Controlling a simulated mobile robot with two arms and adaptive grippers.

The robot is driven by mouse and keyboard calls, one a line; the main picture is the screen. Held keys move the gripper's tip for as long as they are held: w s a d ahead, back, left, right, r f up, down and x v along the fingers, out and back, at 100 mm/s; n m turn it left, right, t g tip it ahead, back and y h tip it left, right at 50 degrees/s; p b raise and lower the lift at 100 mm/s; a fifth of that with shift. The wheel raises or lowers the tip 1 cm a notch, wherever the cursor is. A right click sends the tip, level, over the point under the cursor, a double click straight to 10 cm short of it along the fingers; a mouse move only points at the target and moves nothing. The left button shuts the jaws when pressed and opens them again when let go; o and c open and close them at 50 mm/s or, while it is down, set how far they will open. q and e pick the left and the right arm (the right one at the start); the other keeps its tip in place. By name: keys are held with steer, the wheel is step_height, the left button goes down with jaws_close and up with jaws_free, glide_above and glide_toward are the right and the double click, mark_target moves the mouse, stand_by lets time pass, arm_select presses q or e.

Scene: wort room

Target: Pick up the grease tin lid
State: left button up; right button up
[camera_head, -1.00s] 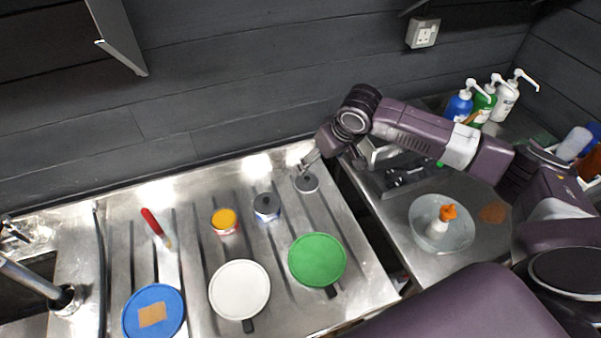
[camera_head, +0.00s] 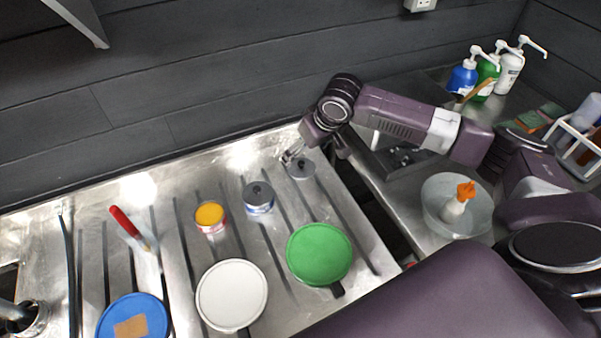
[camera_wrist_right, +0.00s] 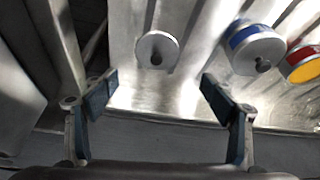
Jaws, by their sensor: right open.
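The grease tin lid appears to be the small grey disc with a dark knob (camera_head: 301,170) lying on the ribbed steel drainer near its back right. It also shows in the right wrist view (camera_wrist_right: 157,49), flat on the metal. My right gripper (camera_head: 291,156) is at the lid's back left edge in the head view, partly overlapping it. In the wrist view its open, empty fingers (camera_wrist_right: 158,80) stand apart, with the lid beyond and between them. I cannot tell the exact height above the lid.
Left of the lid stand a blue-and-white tin with a grey knobbed top (camera_head: 259,197) and a red tin with yellow top (camera_head: 210,217). Green (camera_head: 319,254), white (camera_head: 232,295) and blue (camera_head: 134,321) discs lie in front. A red-handled tool (camera_head: 126,223) lies left. The wall is close behind.

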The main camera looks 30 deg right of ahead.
mark_target(303, 164)
steer(key=shift+p+x, duration=0.35)
steer(key=shift+x, duration=0.85)
steer(key=f, duration=0.1)
steer(key=f+p, duration=0.1)
steer(key=f, duration=0.1)
steer(key=w+f, duration=0.1)
steer(key=shift+d+f, duration=0.15)
steer(key=shift+d, duration=0.1)
steer(key=shift+w+f, duration=0.15)
steer(key=shift+f, duration=0.4)
arm_select(q)
steer(key=shift+w+r, duration=0.25)
steer(key=shift+r, duration=0.25)
steer(key=shift+w+r, duration=0.2)
steer(key=shift+r, duration=0.25)
arm_select(e)
steer(key=shift+c, duration=0.2)
steer(key=c, duration=1.1)
steer(key=shift+o, duration=0.2)
